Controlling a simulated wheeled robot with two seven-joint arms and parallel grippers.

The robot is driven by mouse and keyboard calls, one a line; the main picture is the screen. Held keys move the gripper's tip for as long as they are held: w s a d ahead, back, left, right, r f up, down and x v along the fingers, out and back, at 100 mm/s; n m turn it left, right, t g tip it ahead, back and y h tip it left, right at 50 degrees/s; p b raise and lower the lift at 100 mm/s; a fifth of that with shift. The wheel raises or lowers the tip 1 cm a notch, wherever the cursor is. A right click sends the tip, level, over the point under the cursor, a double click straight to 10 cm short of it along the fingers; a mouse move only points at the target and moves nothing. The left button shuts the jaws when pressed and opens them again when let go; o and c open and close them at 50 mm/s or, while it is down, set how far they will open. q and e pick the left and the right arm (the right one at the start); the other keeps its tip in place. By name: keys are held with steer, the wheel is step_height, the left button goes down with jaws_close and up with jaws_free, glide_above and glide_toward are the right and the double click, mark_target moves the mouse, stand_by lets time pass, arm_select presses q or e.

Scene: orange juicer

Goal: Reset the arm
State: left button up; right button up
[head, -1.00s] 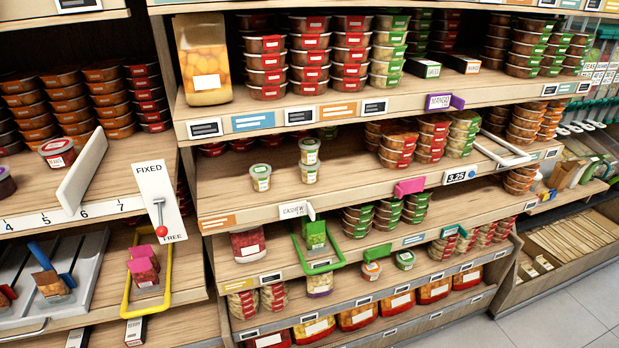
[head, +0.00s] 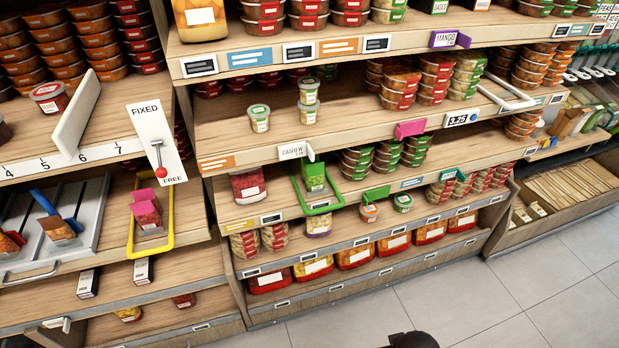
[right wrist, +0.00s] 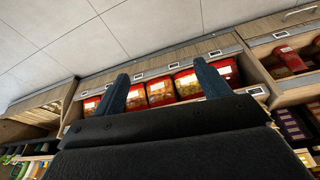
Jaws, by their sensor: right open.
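My right gripper (right wrist: 161,70) shows in the right wrist view with its two dark fingers spread apart and nothing between them. Beyond the fingers are red-based containers (right wrist: 160,93) on a low shelf, seen upside down, with grey floor above them. A black rounded part of mine sits at the bottom edge of the head view; I cannot tell exactly which part. My left gripper is in neither view.
Wooden shelves hold stacked tubs, with red-based containers (head: 355,255) on a low right shelf. A yellow frame (head: 131,220) and a green frame (head: 296,187) surround small packs. A lever panel (head: 157,143) stands at left. Tiled floor (head: 500,290) at lower right is clear.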

steer(key=s+a+f+g, duration=0.1)
steer(key=s+f, duration=0.2)
steer(key=f, duration=1.3)
steer(key=s+a+f, duration=0.1)
steer(key=s+f, duration=0.2)
steer(key=f, duration=1.3)
steer(key=shift+s+a+f+g, duration=0.25)
steer(key=shift+a+f+g, duration=0.05)
steer(key=shift+f+g, duration=0.1)
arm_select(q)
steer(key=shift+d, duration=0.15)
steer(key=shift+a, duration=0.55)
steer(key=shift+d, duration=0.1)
